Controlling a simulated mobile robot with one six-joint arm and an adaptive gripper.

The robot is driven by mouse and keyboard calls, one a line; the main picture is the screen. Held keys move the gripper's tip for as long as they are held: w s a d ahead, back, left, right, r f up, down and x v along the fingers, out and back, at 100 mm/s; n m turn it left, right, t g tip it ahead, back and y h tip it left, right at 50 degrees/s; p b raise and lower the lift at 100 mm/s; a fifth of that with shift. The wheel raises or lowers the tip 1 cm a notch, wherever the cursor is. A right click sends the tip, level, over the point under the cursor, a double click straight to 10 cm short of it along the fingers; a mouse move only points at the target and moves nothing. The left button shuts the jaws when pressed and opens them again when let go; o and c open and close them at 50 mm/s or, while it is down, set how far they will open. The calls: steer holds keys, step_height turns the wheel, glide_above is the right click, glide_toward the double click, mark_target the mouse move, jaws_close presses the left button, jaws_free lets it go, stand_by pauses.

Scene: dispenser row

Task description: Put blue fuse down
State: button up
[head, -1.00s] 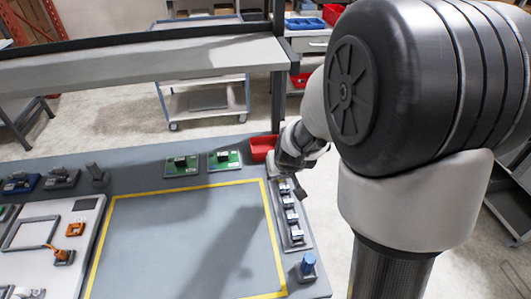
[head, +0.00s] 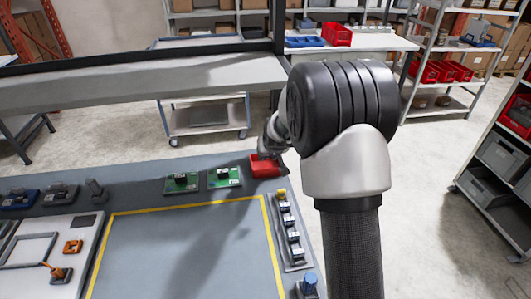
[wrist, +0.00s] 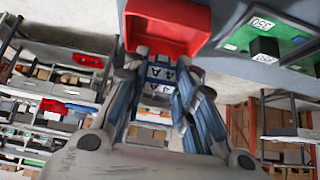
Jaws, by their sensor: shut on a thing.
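The blue fuse (wrist: 160,76), with a white face marked "4 A", sits between the fingers of my gripper (wrist: 160,82) in the wrist view. My gripper is shut on it. The red bin (wrist: 170,28) lies just beyond the fingertips in that view. In the head view the bin (head: 264,170) stands at the far right corner of the bench, and my gripper (head: 268,154) is at its rear side, close over it. The fuse is hidden in the head view. I cannot tell whether it touches the bin.
A dispenser strip (head: 297,266) with several small units and a yellow piece (head: 281,193) runs along the bench's right side. Two green boards (head: 224,177) lie left of the bin. The yellow-framed area (head: 190,250) is clear. A blue-topped cylinder (head: 309,284) stands at the front right.

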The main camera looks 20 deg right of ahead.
mark_target(266, 157)
steer(key=b+x, duration=0.1)
steer(key=x, duration=0.2)
steer(key=shift+w, duration=0.1)
steer(key=f, duration=0.1)
steer(key=w+f+b, duration=0.1)
steer(key=f, duration=0.1)
steer(key=shift+d+f, duration=0.1)
steer(key=shift+f, duration=0.25)
steer(key=shift+w+r, duration=0.1)
steer(key=shift+w, duration=0.25)
steer(key=shift+w+d+g, duration=0.1)
steer(key=shift+w+g, duration=0.05)
steer(key=shift+g, duration=0.45)
steer(key=shift+w+g+y, duration=0.25)
steer(key=shift+g+y, duration=0.05)
steer(key=shift+g, duration=0.7)
steer(key=shift+f, duration=0.25)
steer(key=shift+f+b, duration=0.45)
steer(key=shift+f, duration=0.05)
